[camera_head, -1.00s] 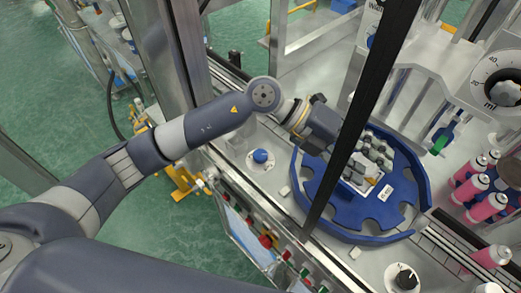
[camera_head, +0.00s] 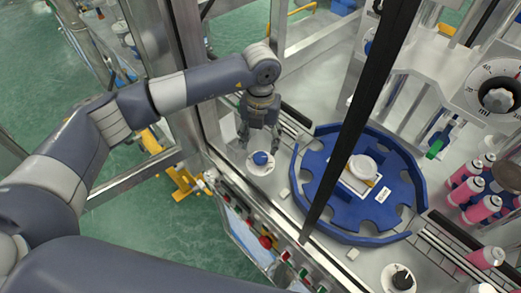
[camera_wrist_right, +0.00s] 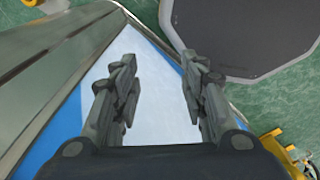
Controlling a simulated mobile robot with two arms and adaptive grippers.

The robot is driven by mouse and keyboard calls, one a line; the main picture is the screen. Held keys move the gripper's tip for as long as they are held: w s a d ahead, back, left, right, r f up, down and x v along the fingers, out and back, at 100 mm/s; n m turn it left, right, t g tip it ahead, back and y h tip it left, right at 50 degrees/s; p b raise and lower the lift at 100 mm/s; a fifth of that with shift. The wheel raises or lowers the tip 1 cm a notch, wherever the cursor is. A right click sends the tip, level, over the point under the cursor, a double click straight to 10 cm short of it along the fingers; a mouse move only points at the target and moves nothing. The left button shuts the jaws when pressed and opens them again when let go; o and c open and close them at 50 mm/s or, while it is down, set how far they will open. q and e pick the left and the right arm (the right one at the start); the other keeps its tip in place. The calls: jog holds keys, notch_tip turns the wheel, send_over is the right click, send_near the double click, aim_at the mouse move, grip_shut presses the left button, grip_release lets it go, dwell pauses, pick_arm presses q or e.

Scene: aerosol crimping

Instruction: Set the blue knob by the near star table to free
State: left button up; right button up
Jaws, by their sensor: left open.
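The blue knob (camera_head: 260,158) sits on a round white dial plate on the machine deck, left of the blue star table (camera_head: 330,212). Its pointer setting is too small to read. My left gripper (camera_head: 259,144) points down just above and behind the knob, with its fingers apart, and I cannot tell whether they touch it. My right gripper (camera_wrist_right: 160,80) shows in the right wrist view, open and empty, over a white and blue panel (camera_wrist_right: 155,110).
A dark upright post (camera_head: 366,115) crosses in front of the star table. A white round piece (camera_head: 362,167) lies on the table. Pink cans (camera_head: 483,208) stand at the right. A black knob (camera_head: 403,279) is at the front right. Buttons (camera_head: 265,242) line the front edge.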

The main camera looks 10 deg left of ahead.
aim_at(261, 157)
pick_arm(q)
notch_tip(261, 157, down, 5)
jog(key=shift+f+p, duration=0.2)
jog(key=shift+p, duration=0.75)
jog(key=shift+f, duration=0.55)
jog(key=c, duration=1.1)
